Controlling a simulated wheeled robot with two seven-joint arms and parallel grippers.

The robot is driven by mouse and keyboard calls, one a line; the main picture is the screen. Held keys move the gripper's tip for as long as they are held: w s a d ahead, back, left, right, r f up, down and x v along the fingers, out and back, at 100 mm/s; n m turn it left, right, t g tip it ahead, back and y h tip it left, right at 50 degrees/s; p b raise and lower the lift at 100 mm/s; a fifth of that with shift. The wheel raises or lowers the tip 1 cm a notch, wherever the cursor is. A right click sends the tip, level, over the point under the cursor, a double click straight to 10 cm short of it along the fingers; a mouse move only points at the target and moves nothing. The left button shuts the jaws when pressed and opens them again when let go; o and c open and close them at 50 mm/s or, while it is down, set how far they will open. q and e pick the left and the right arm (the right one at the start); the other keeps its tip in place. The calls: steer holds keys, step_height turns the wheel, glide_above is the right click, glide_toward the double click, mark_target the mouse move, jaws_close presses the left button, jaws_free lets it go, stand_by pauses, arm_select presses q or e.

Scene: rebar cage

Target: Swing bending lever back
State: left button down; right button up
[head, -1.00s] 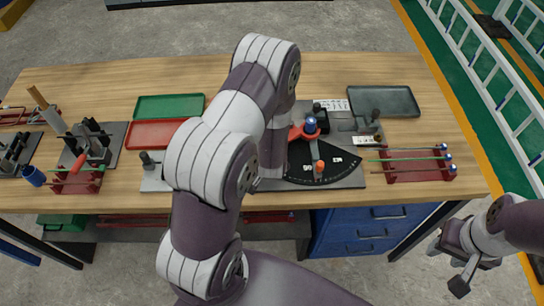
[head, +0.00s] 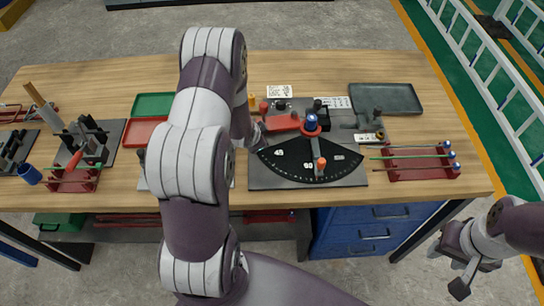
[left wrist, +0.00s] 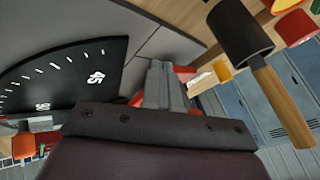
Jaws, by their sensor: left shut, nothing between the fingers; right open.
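The bender plate (head: 350,180) carries a black angle dial (head: 290,160). A red lever arm (head: 283,123) runs left from the blue-topped pivot (head: 311,123). A grey bar runs from the pivot toward the front edge, with an orange knob (head: 321,163). My left gripper (head: 263,134) is shut and empty beside the left end of the red arm, mostly hidden by my arm. In the left wrist view its fingers (left wrist: 165,82) overlap red parts; contact cannot be told. The dial also shows there (left wrist: 70,75). My right gripper (head: 452,270) is open, off the table's front right.
A rod rack (head: 420,172) and a dark tray (head: 386,99) stand right of the bender. Green (head: 168,104) and red (head: 140,132) trays lie left. A black-headed tool with a wooden handle (left wrist: 282,105) is close to the left fingers in the wrist view.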

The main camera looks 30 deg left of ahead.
arm_select(q)
steer(key=shift+w+a, duration=0.7)
steer(key=shift+w, duration=0.15)
steer(key=shift+w+a+r+b, duration=0.15)
steer(key=shift+r+b, duration=0.1)
steer(key=shift+b, duration=0.05)
